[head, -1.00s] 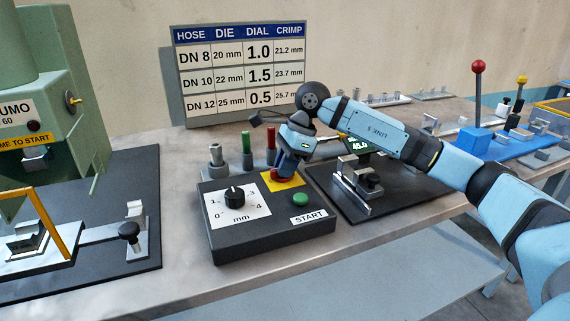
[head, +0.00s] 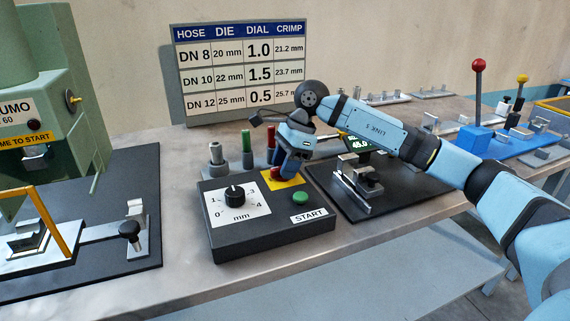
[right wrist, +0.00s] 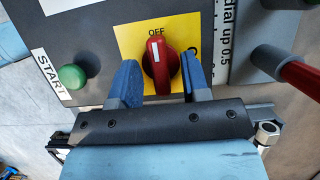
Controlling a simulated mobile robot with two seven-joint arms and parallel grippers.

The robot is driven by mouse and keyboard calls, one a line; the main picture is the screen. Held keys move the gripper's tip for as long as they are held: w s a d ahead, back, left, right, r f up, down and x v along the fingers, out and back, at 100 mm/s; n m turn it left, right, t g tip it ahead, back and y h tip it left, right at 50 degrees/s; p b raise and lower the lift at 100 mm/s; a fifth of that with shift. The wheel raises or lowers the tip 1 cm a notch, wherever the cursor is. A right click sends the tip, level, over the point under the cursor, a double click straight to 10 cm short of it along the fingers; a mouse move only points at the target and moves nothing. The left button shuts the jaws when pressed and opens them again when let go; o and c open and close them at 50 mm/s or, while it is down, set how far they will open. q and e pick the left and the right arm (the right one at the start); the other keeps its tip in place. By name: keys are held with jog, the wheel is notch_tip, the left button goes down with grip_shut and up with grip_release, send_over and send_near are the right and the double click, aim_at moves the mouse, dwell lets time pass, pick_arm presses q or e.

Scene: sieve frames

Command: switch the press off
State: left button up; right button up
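The green press (head: 40,90) stands at the left of the bench. The black control box (head: 270,236) in front has a dial (head: 234,194), a green START button (head: 301,199) and a red rotary switch (head: 280,178) on a yellow plate. In the right wrist view the red switch (right wrist: 158,62) has its white mark pointing up to the OFF label (right wrist: 157,30). My right gripper (right wrist: 158,75) is open, its blue fingers on either side of the switch; whether they touch it is hard to tell. In the head view my right gripper (head: 290,166) partly hides the switch. My left gripper is not in view.
Grey, green and red posts (head: 247,150) stand just behind the box. A chart board (head: 240,70) stands at the back. A dark mat (head: 375,205) with a metal gauge lies to the right, near my right arm. The bench front is clear.

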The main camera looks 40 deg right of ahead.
jog(key=p+v, duration=0.2)
jog(key=v, duration=1.1)
jog(key=shift+r, duration=0.4)
jog(key=shift+s+d+f, duration=0.1)
